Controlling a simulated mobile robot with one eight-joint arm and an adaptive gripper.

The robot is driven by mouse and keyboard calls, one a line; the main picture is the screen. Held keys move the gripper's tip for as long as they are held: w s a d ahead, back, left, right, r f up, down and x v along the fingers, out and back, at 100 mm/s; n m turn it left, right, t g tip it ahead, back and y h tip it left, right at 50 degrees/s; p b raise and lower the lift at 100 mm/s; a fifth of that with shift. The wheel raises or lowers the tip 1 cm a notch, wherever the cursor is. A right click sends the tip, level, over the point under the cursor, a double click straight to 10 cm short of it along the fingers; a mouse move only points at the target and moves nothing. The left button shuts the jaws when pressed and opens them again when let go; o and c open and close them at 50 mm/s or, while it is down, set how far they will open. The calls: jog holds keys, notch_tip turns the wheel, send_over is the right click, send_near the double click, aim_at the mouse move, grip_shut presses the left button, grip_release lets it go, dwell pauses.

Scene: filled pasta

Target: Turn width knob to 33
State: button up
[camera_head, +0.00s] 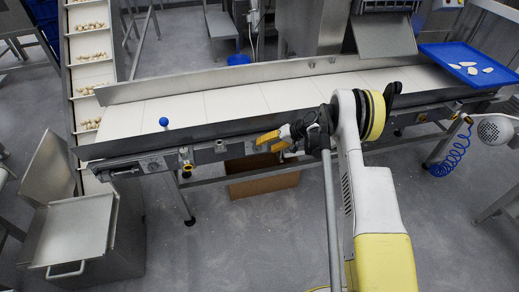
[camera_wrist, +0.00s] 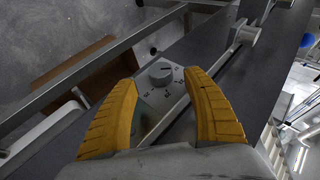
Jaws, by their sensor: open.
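The width knob appears to be the round grey dial (camera_wrist: 160,73) on a small pale plate with dark marks, in the wrist view. A dark pointer line shows on its face, but the marks are too small to read. My gripper (camera_wrist: 160,88) is open, with its two yellow ribbed fingers on either side of the plate and the knob ahead between the fingertips; I see no contact. In the head view my gripper (camera_head: 270,142) is at the front side of the conveyor, and the knob cannot be made out there.
The white conveyor belt (camera_head: 230,100) runs behind my gripper. A blue ball-topped part (camera_head: 164,122) stands at its left. A blue tray (camera_head: 450,55) with pale pieces is at the right end. A cardboard box (camera_head: 262,182) sits below. Metal rails run close beside the knob.

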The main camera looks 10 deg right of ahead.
jog(key=v, duration=0.6)
jog(key=shift+r, duration=0.15)
jog(key=s+a+r+h, duration=0.15)
jog(key=s+r, duration=0.25)
jog(key=r, duration=0.5)
jog(key=s+a+r+h, duration=0.1)
jog(key=s+a+r, duration=0.3)
jog(key=r, duration=0.5)
jog(key=s+a+r+h, duration=0.1)
jog(key=s+r+h, duration=0.1)
jog(key=s+r, duration=0.5)
jog(key=s+r+n+t+h, duration=0.1)
jog(key=s+r, duration=0.1)
jog(key=s, duration=0.9)
jog(key=s+r+t+h, duration=0.1)
jog(key=s+r+h, duration=0.1)
jog(key=s, duration=0.9)
jog(key=shift+s+a+r+n, duration=0.2)
jog(key=shift+a+r+n, duration=0.2)
jog(key=shift+r, duration=0.2)
